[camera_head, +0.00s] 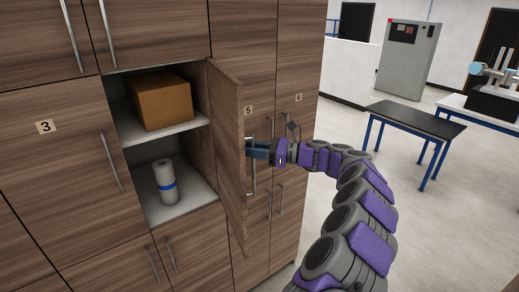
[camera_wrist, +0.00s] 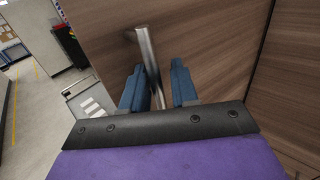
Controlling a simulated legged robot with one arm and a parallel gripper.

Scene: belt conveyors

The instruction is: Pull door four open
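Door four (camera_head: 228,140) is the wooden cabinet door swung wide open on its right side, seen nearly edge-on in the head view; its number is not visible. Its vertical metal bar handle (camera_wrist: 150,60) shows in the wrist view on the door face (camera_wrist: 210,40). My gripper (camera_head: 257,150) is on the outer side of the door at the handle. In the wrist view, the two blue fingers (camera_wrist: 157,75) stand apart on either side of the bar, with a visible gap on the right.
The opened cabinet holds a brown box (camera_head: 160,99) on its upper shelf and a white roll with a blue band (camera_head: 167,182) below. Closed doors 3 (camera_head: 55,165), 5 (camera_head: 255,75) and 6 (camera_head: 297,75) flank it.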

